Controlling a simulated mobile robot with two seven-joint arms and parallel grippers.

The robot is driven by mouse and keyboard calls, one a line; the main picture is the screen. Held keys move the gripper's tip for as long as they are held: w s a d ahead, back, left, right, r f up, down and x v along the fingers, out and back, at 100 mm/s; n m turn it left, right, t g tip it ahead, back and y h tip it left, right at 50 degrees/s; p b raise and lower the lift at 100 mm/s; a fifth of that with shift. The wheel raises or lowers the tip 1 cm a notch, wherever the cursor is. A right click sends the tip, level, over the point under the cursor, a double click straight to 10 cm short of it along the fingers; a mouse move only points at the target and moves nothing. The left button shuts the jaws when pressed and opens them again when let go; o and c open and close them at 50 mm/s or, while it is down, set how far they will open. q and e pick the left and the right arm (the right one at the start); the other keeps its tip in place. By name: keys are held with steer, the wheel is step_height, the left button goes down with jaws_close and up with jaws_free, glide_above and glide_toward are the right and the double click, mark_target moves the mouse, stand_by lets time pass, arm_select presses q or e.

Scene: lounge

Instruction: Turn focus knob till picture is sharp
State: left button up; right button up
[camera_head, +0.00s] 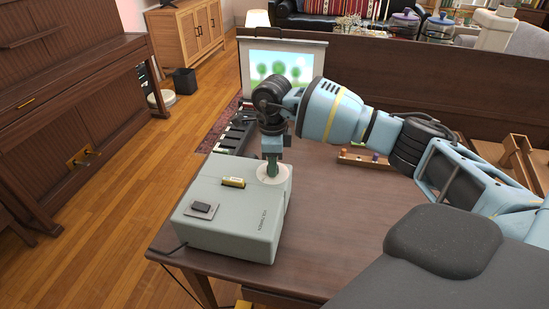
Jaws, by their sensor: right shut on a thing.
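A pale grey-green projector (222,231) sits on the front left of the dark wooden table (345,215). My right gripper (271,168) points straight down at the projector's back right top, over a pale round disc (270,178). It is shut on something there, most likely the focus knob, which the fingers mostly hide. A white screen (308,84) stands behind the table and shows a picture (278,68) of green trees on a light ground. The trees look soft-edged at this size. My left gripper is not in view.
A yellow piece (233,182) and a dark switch on a grey plate (202,208) are on the projector's top. A small tray with coloured pieces (363,160) lies behind my right arm. A wooden rack (519,160) stands at the right. The table's middle is clear.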

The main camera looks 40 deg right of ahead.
steer(key=m+p, duration=0.1)
steer(key=m, duration=0.2)
steer(key=shift+r, duration=0.2)
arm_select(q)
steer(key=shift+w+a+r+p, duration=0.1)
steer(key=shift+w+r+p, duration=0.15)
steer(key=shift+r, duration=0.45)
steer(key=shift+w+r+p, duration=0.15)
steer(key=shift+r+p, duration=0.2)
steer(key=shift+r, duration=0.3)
arm_select(e)
steer(key=shift+f+m, duration=0.1)
steer(key=shift+m, duration=0.7)
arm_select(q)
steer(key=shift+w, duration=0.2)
arm_select(e)
steer(key=shift+f, duration=0.1)
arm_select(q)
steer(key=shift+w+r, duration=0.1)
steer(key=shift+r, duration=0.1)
arm_select(e)
steer(key=o, duration=1)
steer(key=shift+c, duration=0.2)
step_height(320, 180, up, 8)
steer(key=shift+f, duration=0.1)
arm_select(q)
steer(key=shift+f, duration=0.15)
